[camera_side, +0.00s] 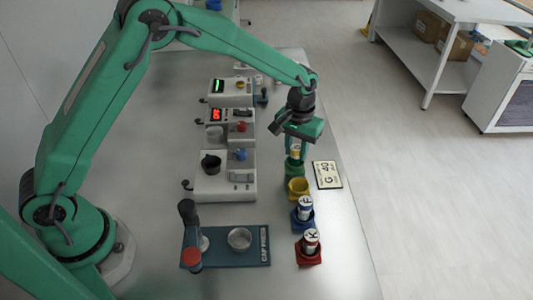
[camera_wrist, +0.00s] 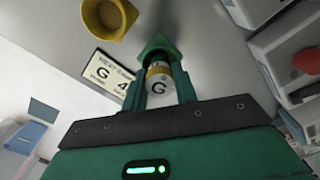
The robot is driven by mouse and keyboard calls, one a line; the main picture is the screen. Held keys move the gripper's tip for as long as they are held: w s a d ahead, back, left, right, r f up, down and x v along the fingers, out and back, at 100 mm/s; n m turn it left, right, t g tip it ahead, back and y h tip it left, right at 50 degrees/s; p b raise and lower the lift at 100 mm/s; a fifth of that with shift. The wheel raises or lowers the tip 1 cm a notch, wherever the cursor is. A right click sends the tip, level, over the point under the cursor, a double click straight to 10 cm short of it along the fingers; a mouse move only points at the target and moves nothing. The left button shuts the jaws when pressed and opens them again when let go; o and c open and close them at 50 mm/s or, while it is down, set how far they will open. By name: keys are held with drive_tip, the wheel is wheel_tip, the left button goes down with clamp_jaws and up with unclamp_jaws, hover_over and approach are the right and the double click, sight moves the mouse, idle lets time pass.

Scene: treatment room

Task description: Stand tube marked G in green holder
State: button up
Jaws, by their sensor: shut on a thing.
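The tube marked G (camera_wrist: 159,87) is white with a yellow band, and its letter faces the wrist camera. My gripper (camera_wrist: 158,92) is shut on it, a finger on each side. In the side view my gripper (camera_side: 297,140) points down, with the tube (camera_side: 295,150) below it. The green holder (camera_side: 293,169) is directly under the tube; a green corner of it (camera_wrist: 158,44) shows beyond the tube in the wrist view. The tube looks upright and in line with the holder. I cannot tell whether its lower end is inside the holder or just above it.
An empty yellow holder (camera_side: 298,188), a blue holder (camera_side: 302,222) with a tube and a red holder (camera_side: 308,256) with a tube marked K stand in line nearer the camera. A G 40 card (camera_side: 327,175) lies right. A cap press (camera_side: 225,258) and bench devices (camera_side: 225,183) stand left.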

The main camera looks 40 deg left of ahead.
sight(296, 147)
drive_tip(key=o, duration=0.8)
drive_tip(key=shift+c, duration=0.2)
drive_tip(key=shift+r, duration=0.15)
wheel_tip(296, 147, up, 11)
idle(0.9)
idle(0.5)
